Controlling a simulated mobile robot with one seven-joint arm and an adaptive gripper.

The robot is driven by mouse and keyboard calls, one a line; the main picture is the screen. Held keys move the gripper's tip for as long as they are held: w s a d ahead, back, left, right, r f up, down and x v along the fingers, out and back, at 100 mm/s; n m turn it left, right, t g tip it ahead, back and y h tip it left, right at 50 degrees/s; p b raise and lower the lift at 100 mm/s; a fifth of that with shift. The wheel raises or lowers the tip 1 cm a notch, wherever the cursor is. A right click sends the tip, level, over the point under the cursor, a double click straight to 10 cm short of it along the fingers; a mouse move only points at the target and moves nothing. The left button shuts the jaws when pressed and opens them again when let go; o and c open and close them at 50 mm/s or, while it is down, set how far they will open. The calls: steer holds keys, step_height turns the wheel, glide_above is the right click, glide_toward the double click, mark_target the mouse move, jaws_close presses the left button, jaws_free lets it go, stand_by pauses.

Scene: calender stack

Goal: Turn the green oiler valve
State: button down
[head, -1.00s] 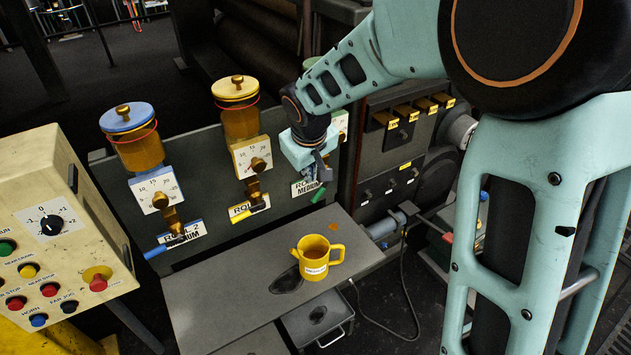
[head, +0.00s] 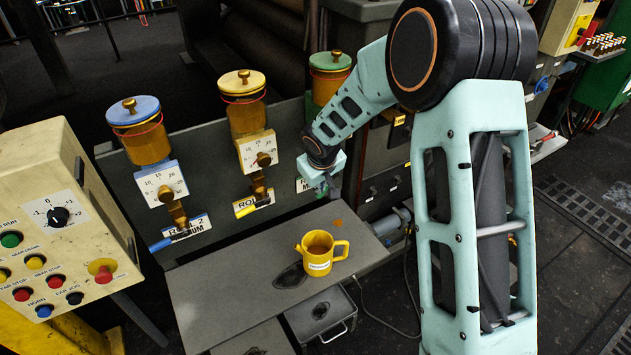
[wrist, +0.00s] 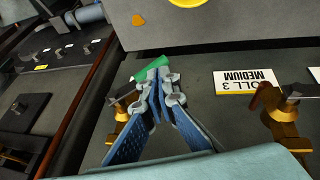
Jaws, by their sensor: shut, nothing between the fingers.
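The green-lidded oiler (head: 328,80) stands at the right end of the row of three on the grey panel. My gripper (head: 328,188) is in front of its lower part and hides its dial and most of its valve. In the wrist view, the green valve handle (wrist: 152,66) sticks out from a brass valve body (wrist: 121,112) on the left. My gripper (wrist: 164,78) has its fingertips together at the handle, overlapping its right part. The fingers are shut with nothing between them. I cannot tell whether they touch the handle.
The yellow oiler (head: 246,110) and blue oiler (head: 146,140) stand to the left. A control box (head: 55,220) is at the left.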

steer(key=shift+w+d+f, duration=0.1)
steer(key=shift+d+f, duration=0.05)
steer(key=shift+f+b, duration=0.35)
steer(key=shift+b, duration=0.65)
